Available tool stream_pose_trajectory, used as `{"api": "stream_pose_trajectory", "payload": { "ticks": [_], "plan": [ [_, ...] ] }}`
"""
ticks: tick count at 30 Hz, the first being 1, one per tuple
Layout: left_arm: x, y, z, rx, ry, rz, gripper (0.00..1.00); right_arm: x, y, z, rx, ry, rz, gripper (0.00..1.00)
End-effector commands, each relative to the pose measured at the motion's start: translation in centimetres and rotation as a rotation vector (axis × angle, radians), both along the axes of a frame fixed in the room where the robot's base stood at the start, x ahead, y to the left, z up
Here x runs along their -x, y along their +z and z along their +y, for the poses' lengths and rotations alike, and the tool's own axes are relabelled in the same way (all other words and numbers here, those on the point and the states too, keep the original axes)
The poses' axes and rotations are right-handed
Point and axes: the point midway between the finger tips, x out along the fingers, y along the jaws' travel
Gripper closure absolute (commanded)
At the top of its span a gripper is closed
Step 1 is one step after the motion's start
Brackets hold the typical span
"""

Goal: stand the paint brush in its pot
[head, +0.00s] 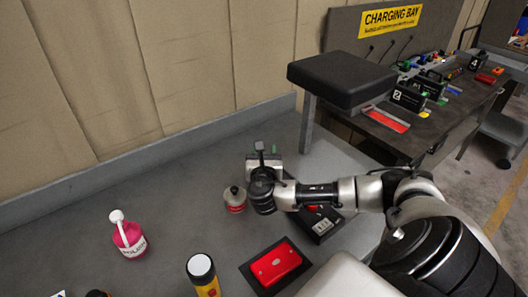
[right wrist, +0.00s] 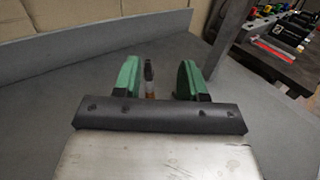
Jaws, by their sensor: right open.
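My right gripper (head: 276,160) is at the far side of the grey bench in the head view, mostly hidden behind its own wrist. In the right wrist view its two green fingers (right wrist: 160,78) are open and apart. A thin upright thing with a dark top and an orange-brown lower part, perhaps the paint brush (right wrist: 150,73), shows between them, nearer the left finger. I cannot tell whether it touches a finger. The brush is not clear in the head view. I cannot make out its pot for certain. My left gripper is not in view.
A grey and red container (head: 235,199) stands just left of my right wrist. A pink bottle (head: 129,238), a yellow canister (head: 206,279) and a red case (head: 276,264) on a black mat are nearer. A black tray (head: 324,228) lies beneath my forearm. A post (head: 308,122) stands behind right.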

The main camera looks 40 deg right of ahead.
Motion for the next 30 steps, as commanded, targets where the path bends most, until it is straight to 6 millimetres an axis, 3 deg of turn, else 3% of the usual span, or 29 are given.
{"api": "stream_pose_trajectory", "payload": {
  "ticks": [18, 30],
  "plan": [
    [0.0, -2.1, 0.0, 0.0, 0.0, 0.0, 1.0, 7.2, -0.2, 6.8, -0.001, 0.001, 0.001, 0.58],
    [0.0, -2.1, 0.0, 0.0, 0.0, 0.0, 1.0, 7.8, 0.0, 7.2, 0.0, 0.0, 0.0, 0.58]
  ]
}}
